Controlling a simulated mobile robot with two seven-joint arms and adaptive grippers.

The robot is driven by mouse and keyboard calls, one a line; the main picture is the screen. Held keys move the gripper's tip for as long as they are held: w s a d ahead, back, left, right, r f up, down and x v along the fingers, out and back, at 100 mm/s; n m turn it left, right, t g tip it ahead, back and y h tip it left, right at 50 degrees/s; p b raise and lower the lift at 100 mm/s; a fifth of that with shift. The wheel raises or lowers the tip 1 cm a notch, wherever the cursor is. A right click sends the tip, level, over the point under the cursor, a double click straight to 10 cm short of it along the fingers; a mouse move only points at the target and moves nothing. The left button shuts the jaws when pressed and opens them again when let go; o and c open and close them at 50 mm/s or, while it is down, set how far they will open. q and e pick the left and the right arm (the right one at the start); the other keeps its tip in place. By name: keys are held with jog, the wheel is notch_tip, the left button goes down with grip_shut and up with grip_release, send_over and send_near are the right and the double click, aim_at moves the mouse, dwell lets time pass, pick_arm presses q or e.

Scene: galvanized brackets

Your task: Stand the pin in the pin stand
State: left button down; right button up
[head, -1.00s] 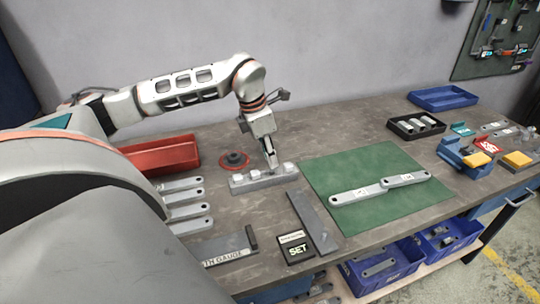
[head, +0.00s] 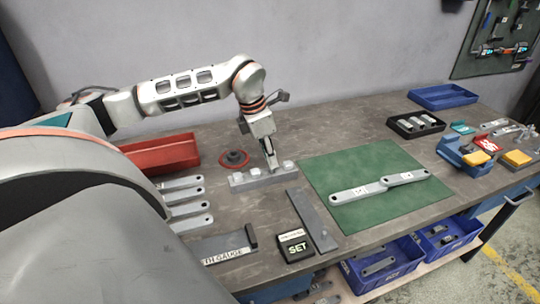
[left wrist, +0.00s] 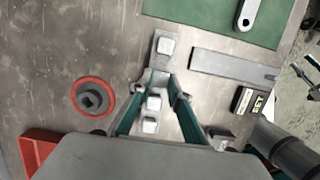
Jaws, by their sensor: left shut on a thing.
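My left gripper (head: 271,162) points down at a grey block (head: 250,183) that carries pale, blocky pin-like pieces. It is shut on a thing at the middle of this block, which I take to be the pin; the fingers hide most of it. My right gripper is not in view.
A red bin (head: 160,154) and several grey bars (head: 186,200) lie left. A green mat (head: 345,166) with two joined brackets is right. A flat bar (head: 312,222) and a SET box (head: 295,246) lie in front. A black tray (head: 416,125) with cylinders stands back right.

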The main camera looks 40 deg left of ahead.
pick_arm(q)
jog(key=shift+s+b+x, duration=0.25)
jog(key=shift+b+x, duration=0.3)
jog(key=shift+x, duration=0.75)
jog(key=shift+a, duration=0.15)
jog(key=c, duration=1.8)
grip_release()
jog(key=v, duration=1.2)
jog(key=shift+s+f, duration=0.1)
